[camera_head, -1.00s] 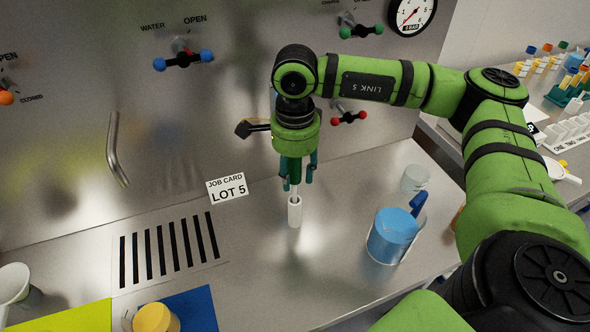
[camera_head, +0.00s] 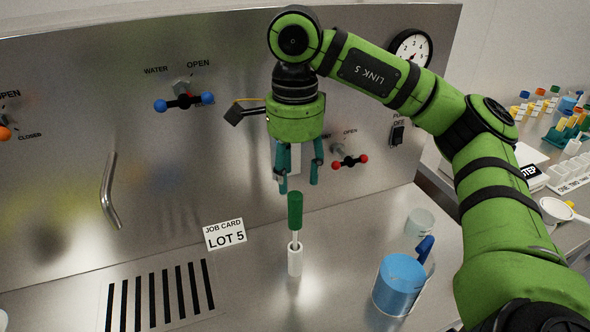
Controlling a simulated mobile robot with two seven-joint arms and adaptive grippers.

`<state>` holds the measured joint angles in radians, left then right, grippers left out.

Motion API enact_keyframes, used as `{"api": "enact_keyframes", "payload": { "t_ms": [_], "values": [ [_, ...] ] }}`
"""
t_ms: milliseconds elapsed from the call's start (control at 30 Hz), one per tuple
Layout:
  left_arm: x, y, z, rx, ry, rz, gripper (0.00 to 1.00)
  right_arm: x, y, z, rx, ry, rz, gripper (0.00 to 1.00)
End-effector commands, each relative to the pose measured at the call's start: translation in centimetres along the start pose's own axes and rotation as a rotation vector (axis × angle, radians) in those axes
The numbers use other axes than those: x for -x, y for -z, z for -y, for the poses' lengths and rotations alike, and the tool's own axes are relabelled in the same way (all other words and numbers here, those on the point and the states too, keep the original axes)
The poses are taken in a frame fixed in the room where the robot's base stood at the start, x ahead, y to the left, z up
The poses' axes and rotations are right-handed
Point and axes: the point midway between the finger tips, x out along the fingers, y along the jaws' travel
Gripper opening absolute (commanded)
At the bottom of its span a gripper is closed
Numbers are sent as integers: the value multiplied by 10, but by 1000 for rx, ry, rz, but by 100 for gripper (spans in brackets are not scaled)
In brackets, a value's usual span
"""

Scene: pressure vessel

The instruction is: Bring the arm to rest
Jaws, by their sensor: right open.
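My right gripper (camera_head: 298,184) hangs fingers down in front of the steel panel. Its teal fingers are apart, with nothing between them. Below the fingertips, a green-handled tool (camera_head: 295,211) stands upright with its thin shaft in a small white holder (camera_head: 295,260) on the steel bench. A gap shows between the fingertips and most of the handle. My right arm (camera_head: 400,85) reaches in from the right, with its elbow raised. My left gripper is not in view.
A blue-filled beaker (camera_head: 399,286) and a clear cup (camera_head: 419,222) stand right of the holder. A job card (camera_head: 225,234) and a slotted drain (camera_head: 160,296) lie left. Valve handles (camera_head: 184,102), (camera_head: 350,161) and a bent spout (camera_head: 109,192) stick out from the panel.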

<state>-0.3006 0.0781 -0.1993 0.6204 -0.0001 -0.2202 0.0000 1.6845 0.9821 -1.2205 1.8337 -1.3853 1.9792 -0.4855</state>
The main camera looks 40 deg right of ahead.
Motion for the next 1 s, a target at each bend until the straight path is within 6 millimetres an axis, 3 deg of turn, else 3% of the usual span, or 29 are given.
{"api": "enact_keyframes", "payload": {
  "t_ms": [200,700,767,1000],
  "values": [
    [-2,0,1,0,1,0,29,13,0,0,0,-1,0,49],
    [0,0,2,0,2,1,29,14,0,0,-1,-1,0,49],
    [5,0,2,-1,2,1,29,19,0,0,-1,0,0,49],
    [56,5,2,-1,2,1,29,70,0,0,-1,0,0,49]
  ]
}}
